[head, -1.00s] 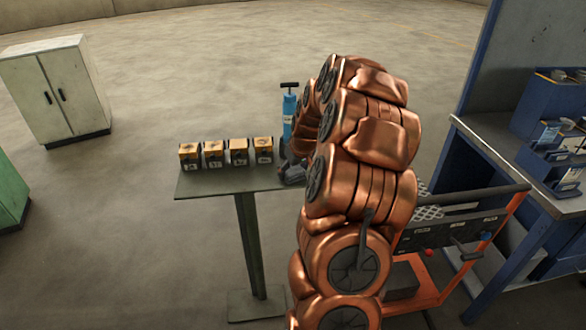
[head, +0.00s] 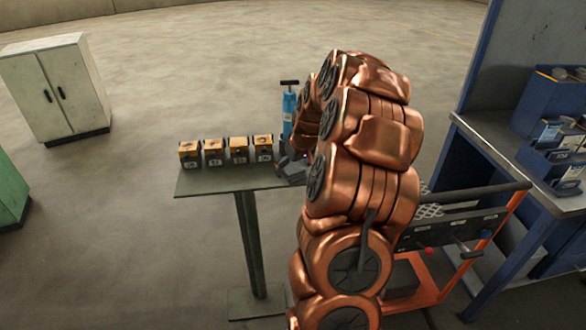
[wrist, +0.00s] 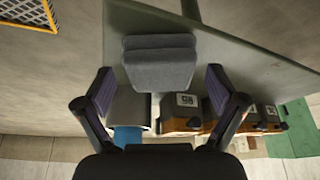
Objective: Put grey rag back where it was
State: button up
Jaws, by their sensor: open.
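The grey rag (wrist: 160,62) is a folded block lying on the dark green table (wrist: 245,55) in the wrist view. My gripper (wrist: 160,85) is open, its fingers spread to the left and right of the rag's near end. I see no finger touching the rag. In the head view my arm hides most of this end of the table (head: 225,182), and I cannot clearly tell rag from gripper there.
Several orange-topped boxes (head: 213,152) stand in a row along the table's back. An orange-framed cart (head: 440,285) and a blue workbench (head: 490,135) are at right.

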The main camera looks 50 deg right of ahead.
jog(key=b+v, duration=0.3)
jog(key=v, duration=0.8)
jog(key=s+a+n+g+y, duration=0.1)
jog(key=s+a, duration=0.2)
jog(key=a, duration=0.9)
jog(key=s+a+n+g+y, duration=0.1)
jog(key=s+a, duration=0.1)
jog(key=a, duration=1)
jog(key=s+a+f+g, duration=0.2)
jog(key=s+a, duration=0.4)
jog(key=s, duration=0.4)
jog(key=s+a+f+n+g, duration=0.1)
jog(key=s+a+f, duration=0.3)
jog(key=s, duration=0.6)
jog(key=shift+s+a+g+h, duration=0.4)
jog(key=shift+a+g, duration=0.2)
jog(key=shift+a, duration=0.55)
jog(key=shift+d, duration=0.15)
